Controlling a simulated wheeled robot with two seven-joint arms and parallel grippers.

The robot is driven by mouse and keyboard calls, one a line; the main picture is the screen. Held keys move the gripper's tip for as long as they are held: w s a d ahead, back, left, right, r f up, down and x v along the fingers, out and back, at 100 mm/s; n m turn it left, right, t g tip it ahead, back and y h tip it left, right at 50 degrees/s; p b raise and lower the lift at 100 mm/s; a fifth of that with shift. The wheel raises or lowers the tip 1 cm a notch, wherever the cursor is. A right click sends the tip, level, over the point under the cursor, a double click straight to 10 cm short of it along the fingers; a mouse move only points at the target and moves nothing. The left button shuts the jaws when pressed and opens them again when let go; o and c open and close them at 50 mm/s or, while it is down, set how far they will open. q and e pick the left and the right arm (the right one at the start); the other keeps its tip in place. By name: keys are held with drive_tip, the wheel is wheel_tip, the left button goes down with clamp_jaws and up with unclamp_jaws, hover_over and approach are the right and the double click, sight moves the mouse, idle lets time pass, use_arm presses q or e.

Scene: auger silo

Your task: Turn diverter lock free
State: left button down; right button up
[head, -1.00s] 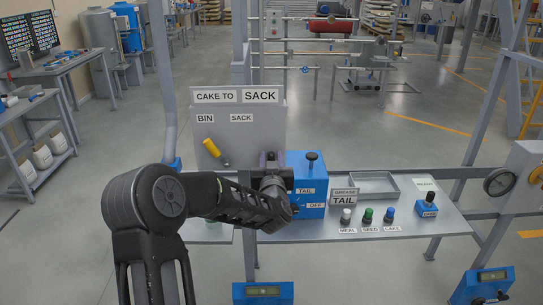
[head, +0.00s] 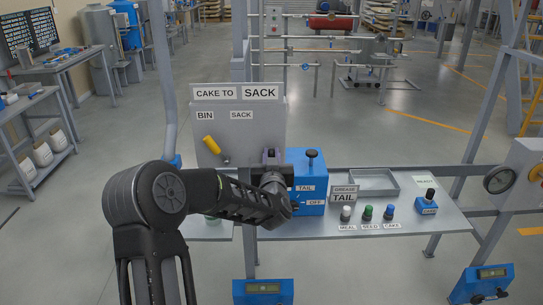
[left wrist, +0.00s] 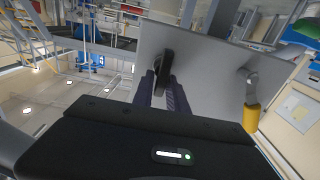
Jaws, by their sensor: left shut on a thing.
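The diverter panel (head: 265,130) is an upright grey plate under a "CAKE TO SACK" sign (head: 237,92), with BIN and SACK labels. Its yellow-handled lever (head: 212,146) tilts up toward BIN; the lever also shows in the left wrist view (left wrist: 250,112). The diverter lock (left wrist: 166,68) is a dark knob on the panel's face in the left wrist view; my arm hides it in the head view. My left gripper (head: 270,158) is at the panel's lower right part, its fingers (left wrist: 163,92) shut on the lock. My right gripper is not in view.
A blue box (head: 306,172) marked TAIL and OFF stands close right of my left gripper. The bench (head: 400,222) holds a grey tray (head: 373,184), several coloured knobs and a blue switch box (head: 426,207). A grey post (head: 167,80) rises left of the panel.

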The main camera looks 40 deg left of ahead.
use_arm(q)
drive_tip(key=shift+f+n+b, duration=0.1)
drive_tip(key=shift+n+b, duration=0.3)
drive_tip(key=shift+b, duration=0.25)
drive_tip(key=shift+s+f+n+b, duration=0.15)
drive_tip(key=shift+n+b, duration=0.25)
drive_tip(key=shift+b, duration=0.35)
drive_tip(key=n+b, duration=0.5)
drive_tip(key=b, duration=0.2)
drive_tip(key=f+n+b, duration=0.1)
drive_tip(key=n+b, duration=0.5)
drive_tip(key=a+n+b, duration=0.1)
drive_tip(key=n+b, duration=0.4)
drive_tip(key=b, duration=0.2)
drive_tip(key=shift+s+f+b, duration=0.3)
drive_tip(key=shift+b, duration=0.05)
drive_tip(key=shift+n, duration=0.3)
drive_tip(key=c, duration=1.5)
unclamp_jaws()
drive_tip(key=shift+r, duration=0.1)
